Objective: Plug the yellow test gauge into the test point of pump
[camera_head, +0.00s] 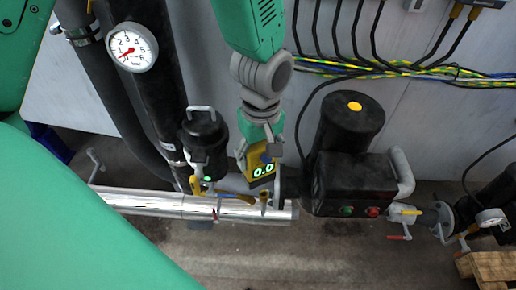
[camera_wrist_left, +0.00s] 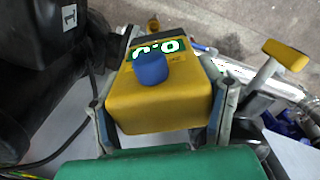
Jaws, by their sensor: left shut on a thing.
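The yellow test gauge (camera_head: 258,165) has a lit display reading 0.0 and is held above the silver pipe, left of the pump. It fills the middle of the left wrist view (camera_wrist_left: 160,98), with a blue knob on its face. My left gripper (camera_head: 261,148) is shut on it, with a finger on each side in the wrist view (camera_wrist_left: 158,115). The pump (camera_head: 345,165) is a black motor with a yellow-capped top and green and red buttons. The test point cannot be made out; the gauge's lower end is hidden. My right gripper is not in view.
The silver pipe (camera_head: 150,203) runs below the gauge, with a yellow valve handle (camera_head: 195,186). A black cylinder (camera_head: 204,140) stands left of the gauge. A round dial (camera_head: 132,47) sits on thick dark piping. Cables (camera_head: 400,70) cross the wall. A wooden pallet (camera_head: 490,268) lies lower right.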

